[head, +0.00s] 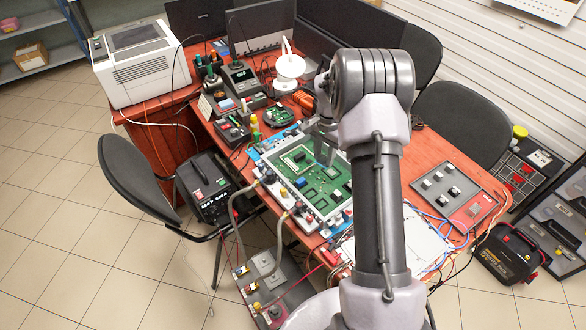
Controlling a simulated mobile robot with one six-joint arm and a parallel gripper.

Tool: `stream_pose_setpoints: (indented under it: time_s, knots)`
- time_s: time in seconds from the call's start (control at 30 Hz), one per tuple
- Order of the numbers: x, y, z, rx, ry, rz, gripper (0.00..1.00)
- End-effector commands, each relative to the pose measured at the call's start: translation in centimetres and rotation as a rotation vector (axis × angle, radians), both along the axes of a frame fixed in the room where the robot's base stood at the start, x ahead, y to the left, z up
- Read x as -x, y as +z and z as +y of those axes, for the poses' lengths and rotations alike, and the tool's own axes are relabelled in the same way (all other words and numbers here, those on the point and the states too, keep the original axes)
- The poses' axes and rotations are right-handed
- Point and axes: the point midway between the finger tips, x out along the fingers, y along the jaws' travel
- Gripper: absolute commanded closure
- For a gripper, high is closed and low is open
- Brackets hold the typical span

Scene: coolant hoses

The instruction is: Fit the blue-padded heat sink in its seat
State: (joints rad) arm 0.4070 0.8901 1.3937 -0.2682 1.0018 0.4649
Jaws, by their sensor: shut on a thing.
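A green circuit board (332,194) lies in a pale frame on the red-brown table, with several chips and a pale square outline on it. My gripper (326,152) hangs over the upper part of this board, partly hidden by my arm. It is shut on a small grey part, too small and covered to make out clearly. I cannot tell whether this part is the blue-padded heat sink, or whether it touches the board. The seat cannot be made out either. Small blue and pale pieces line the frame's edges.
A grey box with hoses (273,281) stands at the board's near side, with hoses running up to the frame. A grey panel with knobs (446,190) lies to the right. Meters and tools crowd the table's far left. A white lamp (290,66) stands behind.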

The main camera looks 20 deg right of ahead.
Motion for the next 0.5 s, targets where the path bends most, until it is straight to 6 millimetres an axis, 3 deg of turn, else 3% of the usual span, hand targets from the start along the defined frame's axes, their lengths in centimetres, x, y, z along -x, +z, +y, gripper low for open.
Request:
stream_pose_setpoints:
  time_s: [0.1, 0.2, 0.5]
  knots:
    - [-0.2, -0.6, -3.0, 0.0, -0.13, 0.0, 1.0]
    - [-0.2, -0.9, -4.1, 0.001, -0.182, 0.0, 1.0]
    - [-0.2, -3.2, -4.3, 0.0, -0.191, 0.0, 1.0]
